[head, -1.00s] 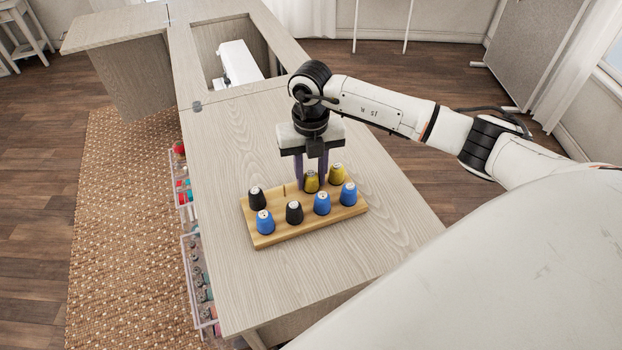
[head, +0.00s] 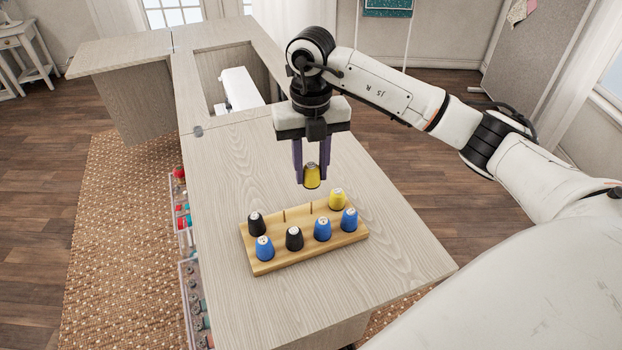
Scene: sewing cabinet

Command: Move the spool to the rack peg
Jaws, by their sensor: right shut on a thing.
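My right gripper (head: 312,180) is shut on a yellow spool (head: 312,177) and holds it upright in the air, above and behind the wooden rack. The wooden rack (head: 330,244) lies on the cabinet top. Its back row has a black spool (head: 256,224) at the left, two bare pegs, a left one (head: 284,215) and a right one (head: 311,208), and another yellow spool (head: 337,200) at the right. Its front row holds a blue spool (head: 265,249), a black spool (head: 294,239) and two more blue spools (head: 322,230) (head: 349,220). My left gripper is not in view.
The cabinet top (head: 380,270) is clear around the rack. A white sewing machine (head: 240,90) sits in the cabinet opening at the back. Clear bins with coloured items (head: 183,205) hang on the cabinet's left side.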

